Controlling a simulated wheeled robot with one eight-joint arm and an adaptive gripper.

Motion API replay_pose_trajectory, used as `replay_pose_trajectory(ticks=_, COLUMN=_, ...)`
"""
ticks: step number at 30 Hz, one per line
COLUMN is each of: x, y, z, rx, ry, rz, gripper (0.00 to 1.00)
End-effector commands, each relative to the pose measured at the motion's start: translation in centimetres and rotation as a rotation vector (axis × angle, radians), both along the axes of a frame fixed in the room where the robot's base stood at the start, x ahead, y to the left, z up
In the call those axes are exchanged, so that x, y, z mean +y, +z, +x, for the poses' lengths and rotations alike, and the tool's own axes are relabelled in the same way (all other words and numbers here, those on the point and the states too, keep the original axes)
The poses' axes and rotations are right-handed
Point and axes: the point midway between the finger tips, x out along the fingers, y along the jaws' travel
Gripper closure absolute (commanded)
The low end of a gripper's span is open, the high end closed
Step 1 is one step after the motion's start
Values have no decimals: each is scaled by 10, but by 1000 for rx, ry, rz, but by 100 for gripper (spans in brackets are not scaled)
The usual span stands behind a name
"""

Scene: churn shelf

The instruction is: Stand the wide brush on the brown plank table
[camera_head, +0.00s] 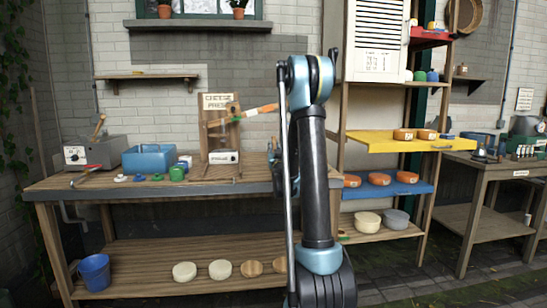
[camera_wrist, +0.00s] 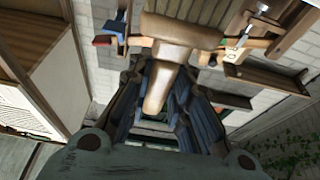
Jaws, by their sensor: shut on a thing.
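The wide brush (camera_wrist: 178,32) shows in the wrist view as a tan T shape, with a broad block and a narrower handle. My gripper (camera_wrist: 160,105) is shut on its handle; the block sticks out beyond the fingers. I cannot make out its bristles. In the head view my arm hides the brush and most of my gripper (camera_head: 274,160), which is near the right end of a brown plank table (camera_head: 110,188). That table stands at left, with a dark front edge and a plank shelf below. Whether the brush touches anything is unclear.
On the table stand a grey machine (camera_head: 88,153), a blue box (camera_head: 148,159), small coloured pieces (camera_head: 177,172) and a cheese press (camera_head: 220,130) with a lever reaching right. A shelf rack (camera_head: 425,115) holds cheeses; another table (camera_head: 480,165) is at right. The tabletop's front strip is mostly clear.

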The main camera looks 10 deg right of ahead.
Motion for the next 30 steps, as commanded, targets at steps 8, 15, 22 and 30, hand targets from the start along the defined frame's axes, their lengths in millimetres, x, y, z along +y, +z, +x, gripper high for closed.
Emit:
replay_pose_trajectory(ticks=8, x=0, y=-27, z=0, rx=0, ry=0, rz=0, gripper=100)
replay_pose_trajectory(ticks=15, x=0, y=-29, z=0, rx=0, ry=0, rz=0, gripper=100)
replay_pose_trajectory(ticks=22, x=0, y=-33, z=0, rx=0, ry=0, rz=0, gripper=79)
replay_pose_trajectory(ticks=30, x=0, y=-32, z=0, rx=1, ry=0, rz=0, gripper=61)
